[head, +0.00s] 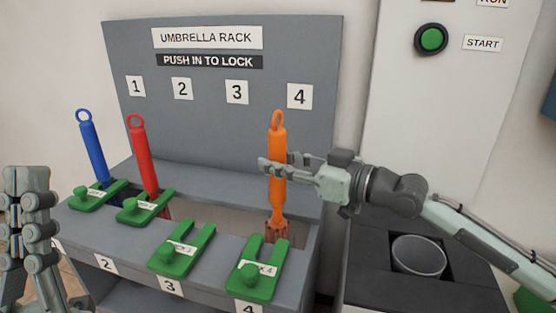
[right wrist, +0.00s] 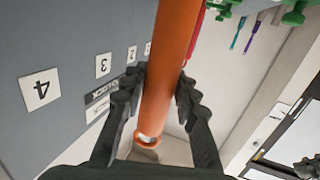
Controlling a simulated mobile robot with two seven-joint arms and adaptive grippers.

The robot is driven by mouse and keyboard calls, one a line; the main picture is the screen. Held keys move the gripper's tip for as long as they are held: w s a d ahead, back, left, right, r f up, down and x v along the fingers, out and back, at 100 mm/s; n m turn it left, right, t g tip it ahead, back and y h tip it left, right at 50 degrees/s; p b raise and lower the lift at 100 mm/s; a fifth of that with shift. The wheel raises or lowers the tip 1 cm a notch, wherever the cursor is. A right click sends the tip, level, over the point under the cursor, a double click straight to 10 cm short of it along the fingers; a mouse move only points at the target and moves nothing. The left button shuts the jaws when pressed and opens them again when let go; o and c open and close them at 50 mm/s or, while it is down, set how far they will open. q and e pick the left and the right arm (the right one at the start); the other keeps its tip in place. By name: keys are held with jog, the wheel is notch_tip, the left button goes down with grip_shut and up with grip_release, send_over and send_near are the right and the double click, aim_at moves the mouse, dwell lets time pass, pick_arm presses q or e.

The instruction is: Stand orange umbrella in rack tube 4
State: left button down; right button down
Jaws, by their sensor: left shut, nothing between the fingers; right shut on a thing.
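The orange umbrella (head: 278,140) stands roughly upright at position 4, with its ring handle at the top. My right gripper (head: 279,165) is shut on its upper shaft; the umbrella also runs between the fingers in the right wrist view (right wrist: 172,65). Its darker lower end (head: 277,230) is at the opening behind green slide 4 (head: 258,283); the tip is hidden, so depth in the tube cannot be told. Slide 4 sits forward, its open fork facing the umbrella. My left gripper (head: 27,180) is shut and empty at the left edge, away from the rack.
The umbrella rack (head: 215,110) holds a blue umbrella (head: 91,145) at 1 and a red umbrella (head: 142,158) at 2, their slides pushed back around them. Slide 3 (head: 180,262) is forward, its place empty. A grey round container (head: 418,256) and a green START button (head: 431,40) are at right.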

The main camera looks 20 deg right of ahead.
jog(key=c, duration=1.1)
grip_release()
jog(key=shift+s+d, duration=0.35)
jog(key=shift+s, duration=0.05)
jog(key=v, duration=0.6)
jog(key=shift+s+d+r, duration=0.1)
jog(key=shift+s, duration=0.1)
